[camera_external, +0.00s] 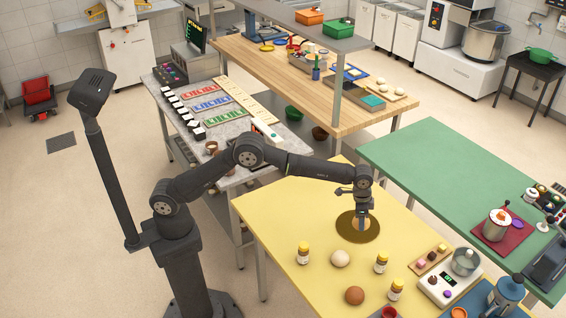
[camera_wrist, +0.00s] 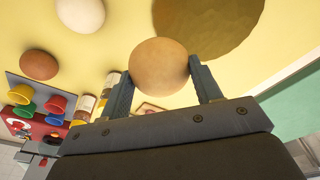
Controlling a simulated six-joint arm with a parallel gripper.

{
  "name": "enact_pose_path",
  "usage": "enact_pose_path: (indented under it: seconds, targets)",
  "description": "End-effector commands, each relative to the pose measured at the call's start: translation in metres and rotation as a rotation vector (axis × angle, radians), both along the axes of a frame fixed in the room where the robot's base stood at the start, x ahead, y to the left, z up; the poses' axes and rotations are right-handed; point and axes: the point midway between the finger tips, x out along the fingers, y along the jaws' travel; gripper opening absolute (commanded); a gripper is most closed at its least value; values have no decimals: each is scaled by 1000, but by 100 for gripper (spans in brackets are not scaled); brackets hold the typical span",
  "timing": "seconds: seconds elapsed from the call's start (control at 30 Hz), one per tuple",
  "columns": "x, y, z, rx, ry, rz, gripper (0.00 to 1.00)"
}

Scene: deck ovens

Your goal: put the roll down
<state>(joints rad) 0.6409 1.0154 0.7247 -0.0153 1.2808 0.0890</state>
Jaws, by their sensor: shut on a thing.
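My gripper (camera_external: 362,226) is shut on a tan, round roll (camera_wrist: 158,66), with one dark finger on each side of it in the wrist view. In the external view the gripper points down at a round brown mat (camera_external: 372,236) on the yellow table (camera_external: 290,215), and the roll is mostly hidden behind the fingers. The mat also shows in the wrist view (camera_wrist: 215,30), partly behind the roll. I cannot tell whether the roll touches the mat. A pale roll (camera_external: 340,258) and a browner roll (camera_external: 354,295) lie apart on the table.
Yellow-capped jars (camera_external: 303,254) stand near the rolls. A green table (camera_external: 440,175) stands beyond. The yellow table's left side is clear.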

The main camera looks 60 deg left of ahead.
Motion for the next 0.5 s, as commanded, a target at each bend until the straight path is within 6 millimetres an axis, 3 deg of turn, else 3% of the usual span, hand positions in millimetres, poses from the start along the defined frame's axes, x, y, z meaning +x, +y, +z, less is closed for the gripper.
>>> enact_pose_path:
  seconds: [0.3,0.5]
  targets:
    - [62,35,-44,0,1,1,36]
    - [77,42,-53,0,0,-3,36]
